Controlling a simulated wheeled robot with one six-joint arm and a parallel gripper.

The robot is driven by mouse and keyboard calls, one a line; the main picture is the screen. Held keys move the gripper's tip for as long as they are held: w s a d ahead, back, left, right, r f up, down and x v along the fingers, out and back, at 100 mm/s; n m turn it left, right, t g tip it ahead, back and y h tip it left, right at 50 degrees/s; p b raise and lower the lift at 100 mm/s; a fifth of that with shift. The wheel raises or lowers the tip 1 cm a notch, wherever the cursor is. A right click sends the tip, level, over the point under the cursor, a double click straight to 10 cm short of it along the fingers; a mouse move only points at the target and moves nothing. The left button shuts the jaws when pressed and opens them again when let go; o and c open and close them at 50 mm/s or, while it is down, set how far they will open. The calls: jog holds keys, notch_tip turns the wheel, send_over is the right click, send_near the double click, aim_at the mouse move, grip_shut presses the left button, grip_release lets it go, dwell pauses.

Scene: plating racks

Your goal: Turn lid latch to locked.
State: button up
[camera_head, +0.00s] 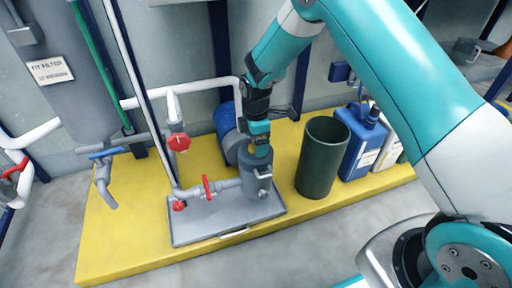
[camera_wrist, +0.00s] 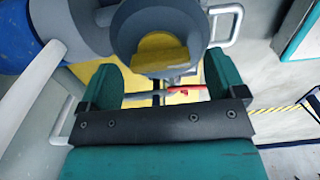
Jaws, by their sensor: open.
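A grey cylindrical housing (camera_head: 258,182) stands on a grey tray (camera_head: 205,222), joined to pipework on its left. My gripper (camera_head: 261,150) points down at the top of this housing and hides much of its lid. In the wrist view a rounded grey body (camera_wrist: 128,30) with a yellow patch (camera_wrist: 160,52) lies just beyond my open gripper (camera_wrist: 161,72). The teal fingers stand apart on either side, with nothing clearly held between them. A thin bar with a red end (camera_wrist: 190,89) shows behind the jaws.
A dark green open bin (camera_head: 321,160) and a blue canister (camera_head: 362,145) stand right of the housing on the yellow platform (camera_head: 125,235). Red valve handles (camera_head: 207,187) sit on the pipes at left. A blue-handled tap (camera_head: 106,154) is farther left. The platform's front left is clear.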

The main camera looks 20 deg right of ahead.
jog(key=shift+f, duration=0.5)
jog(key=c, duration=0.9)
